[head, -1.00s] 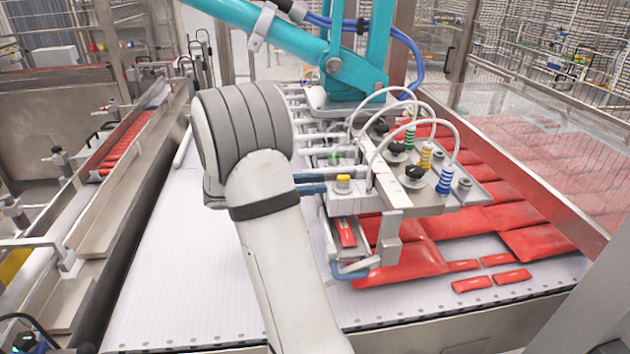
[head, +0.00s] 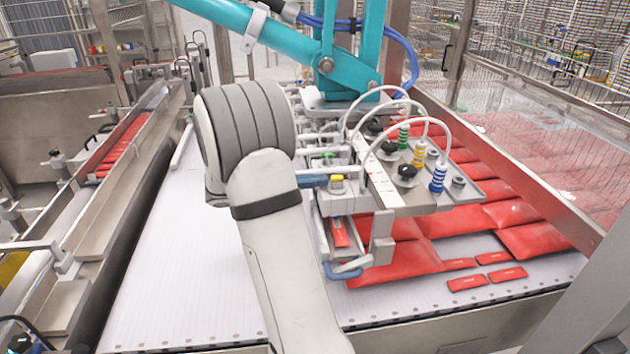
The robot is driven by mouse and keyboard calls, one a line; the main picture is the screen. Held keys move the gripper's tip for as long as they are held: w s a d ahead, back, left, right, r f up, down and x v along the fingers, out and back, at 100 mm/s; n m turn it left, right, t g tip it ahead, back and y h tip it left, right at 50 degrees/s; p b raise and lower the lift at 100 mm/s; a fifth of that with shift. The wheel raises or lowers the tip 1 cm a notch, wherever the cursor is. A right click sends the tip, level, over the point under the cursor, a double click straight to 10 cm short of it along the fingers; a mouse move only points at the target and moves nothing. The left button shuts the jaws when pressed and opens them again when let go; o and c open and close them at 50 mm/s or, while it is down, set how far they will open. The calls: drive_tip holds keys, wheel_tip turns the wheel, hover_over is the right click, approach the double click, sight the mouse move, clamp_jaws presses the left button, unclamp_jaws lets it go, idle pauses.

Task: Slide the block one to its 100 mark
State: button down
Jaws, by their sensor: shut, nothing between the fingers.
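The vacuum picker's tool head hangs from a teal arm (head: 345,70). No label or 100 mark is readable, so I cannot tell which part is block one. My arm (head: 272,225) rises through the middle, and its large grey joint covers the left ends of the bars. My gripper does not show; it is hidden behind my arm or out of frame.
Red pouches (head: 400,265) lie under and right of the tool head, with small red packs (head: 467,283) in front. The white belt (head: 175,270) is bare at left. A clear guard panel (head: 540,160) stands right. White hoses (head: 395,93) loop above the head.

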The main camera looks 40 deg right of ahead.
idle(0.6)
drive_tip(key=c, duration=1.6)
unclamp_jaws()
drive_tip(key=shift+c, duration=0.2)
drive_tip(key=shift+a, duration=0.1)
drive_tip(key=p+v, duration=0.1)
drive_tip(key=v, duration=0.8)
drive_tip(key=shift+p, duration=0.4)
drive_tip(key=shift+p, duration=0.4)
